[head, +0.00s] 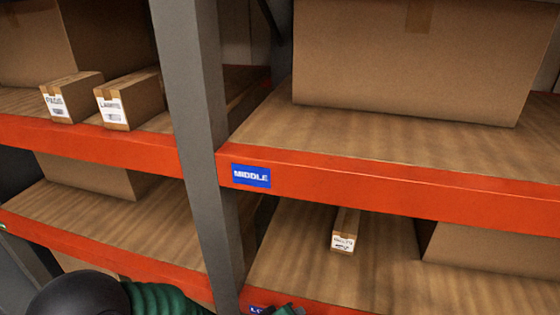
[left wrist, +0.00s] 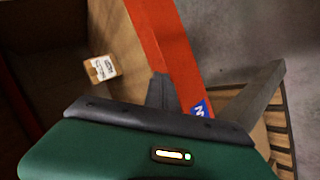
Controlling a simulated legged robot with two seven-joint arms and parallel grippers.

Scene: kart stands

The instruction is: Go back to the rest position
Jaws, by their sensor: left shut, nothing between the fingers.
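My left arm enters at the bottom left of the head view as a dark round joint and a green ribbed part. My left gripper (head: 289,310) shows only as a small green piece at the bottom edge, in front of the lower shelf. In the left wrist view my left gripper (left wrist: 158,92) is shut and empty, with its dark fingers pointing towards the orange shelf beam. My right gripper is in neither view.
A grey upright (head: 196,100) parts the shelves. The orange beam (head: 400,193) bears a blue MIDDLE label (head: 251,175). A small labelled box (head: 344,230) stands on the lower shelf; two more boxes, PADS (head: 72,97) and LIGHTS (head: 130,99), stand upper left. A large carton (head: 400,70) sits upper right.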

